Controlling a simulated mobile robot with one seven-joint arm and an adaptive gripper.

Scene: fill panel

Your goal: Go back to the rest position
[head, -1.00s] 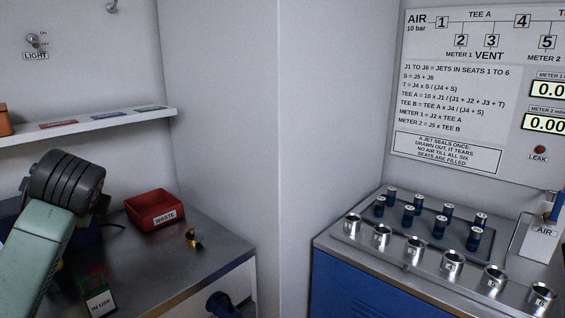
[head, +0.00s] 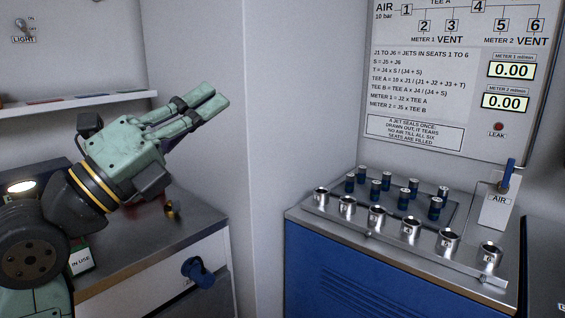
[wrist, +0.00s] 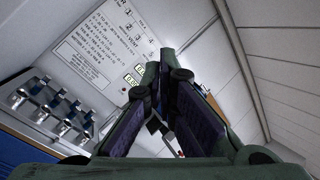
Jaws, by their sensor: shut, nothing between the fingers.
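My gripper (head: 218,98) is pale green and is raised in the head view, in front of the white wall and above the left bench. Its fingers point up and to the right and lie close together, with nothing held. In the wrist view the two fingers (wrist: 158,125) reach forward with their dark pads facing each other, and the wall panel shows tilted behind them. My gripper touches nothing. My arm hides most of the left bench, including nearly all of a red tray.
The blue cabinet (head: 270,262) at right carries several silver seats (head: 376,216) and dark blue jets (head: 403,199). The panel (head: 420,95) above it shows meters at 0.00. The AIR lever (head: 508,175) stands at right. A small brass piece (head: 170,209) lies on the left bench (head: 195,222).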

